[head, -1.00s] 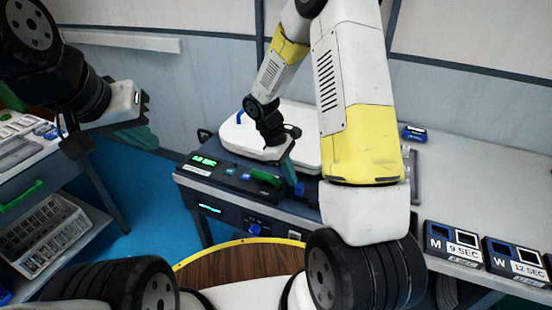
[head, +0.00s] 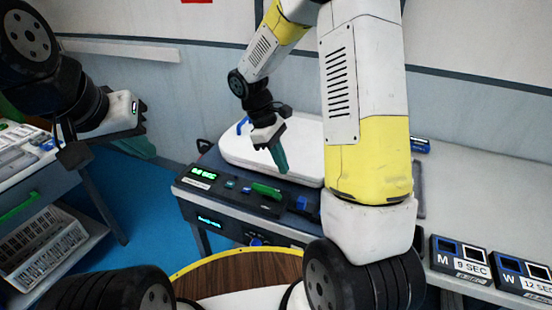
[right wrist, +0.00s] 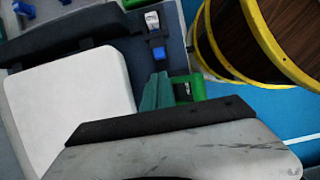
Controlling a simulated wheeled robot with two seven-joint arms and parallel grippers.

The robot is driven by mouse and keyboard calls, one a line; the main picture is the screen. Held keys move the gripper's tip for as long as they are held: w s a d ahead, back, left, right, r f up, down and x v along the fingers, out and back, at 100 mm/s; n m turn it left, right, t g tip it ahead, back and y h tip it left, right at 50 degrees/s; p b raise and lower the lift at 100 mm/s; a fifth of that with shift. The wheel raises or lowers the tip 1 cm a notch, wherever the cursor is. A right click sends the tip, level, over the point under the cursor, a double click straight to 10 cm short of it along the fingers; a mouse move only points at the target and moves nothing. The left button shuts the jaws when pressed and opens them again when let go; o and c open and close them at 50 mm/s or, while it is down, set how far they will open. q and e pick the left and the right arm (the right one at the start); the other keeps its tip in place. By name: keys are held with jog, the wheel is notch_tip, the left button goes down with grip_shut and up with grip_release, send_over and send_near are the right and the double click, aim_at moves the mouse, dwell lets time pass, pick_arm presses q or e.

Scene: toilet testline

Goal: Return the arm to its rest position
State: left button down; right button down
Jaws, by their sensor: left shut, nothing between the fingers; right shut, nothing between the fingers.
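My right arm reaches over the test bench, and my right gripper (head: 279,160) hangs above the white lid (head: 237,150) and the control panel with its fingers pointing down. Its green fingers (right wrist: 157,92) are together and empty in the right wrist view. My left gripper (head: 139,146) is at the left, with green fingers partly hidden behind its wrist. It is shut and holds nothing, clear of the table below it.
The control panel (head: 228,192) has a lit green display and a green handle (head: 266,190). Timer boxes marked M (head: 459,262) and W (head: 522,280) stand at the right. A shelf cart is at the left. A wood-topped round base (head: 240,274) is in front.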

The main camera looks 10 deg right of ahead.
jog(key=shift+r, duration=0.2)
jog(key=shift+r, duration=0.1)
